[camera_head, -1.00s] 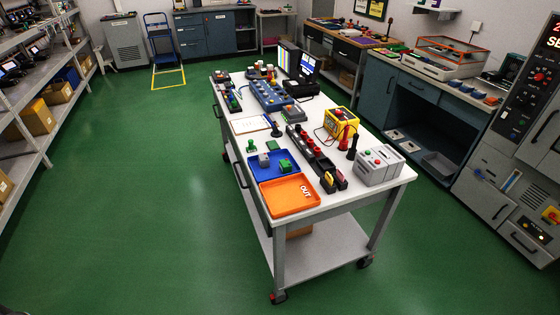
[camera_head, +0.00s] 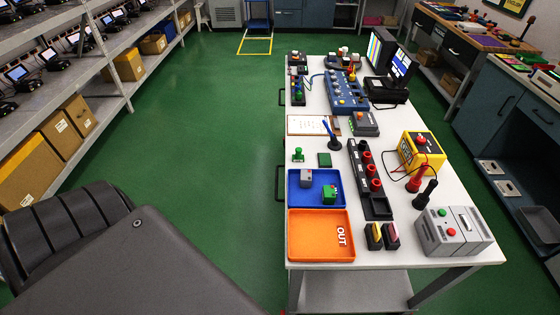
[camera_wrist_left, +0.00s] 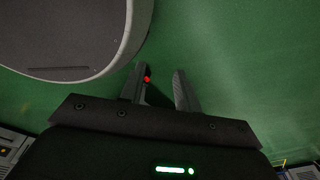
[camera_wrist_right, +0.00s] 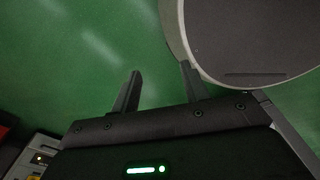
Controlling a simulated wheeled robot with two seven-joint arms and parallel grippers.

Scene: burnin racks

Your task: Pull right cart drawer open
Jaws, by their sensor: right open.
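The white-topped cart (camera_head: 270,0) is not fully in view; its tabletop (camera_head: 455,195) fills the right half of the head view. Two dark bar handles stick out from its left long side, a far handle (camera_head: 281,97) and a near handle (camera_head: 279,183). The drawer fronts are hidden under the tabletop edge, and I see no drawer pulled out. My left gripper (camera_wrist_left: 162,82) is open and empty over green floor in the left wrist view. My right gripper (camera_wrist_right: 160,82) is open and empty over green floor in the right wrist view. Neither gripper shows in the head view.
Shelves (camera_head: 115,100) stand on the left. Green floor (camera_head: 215,140) lies clear between shelves and cart.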

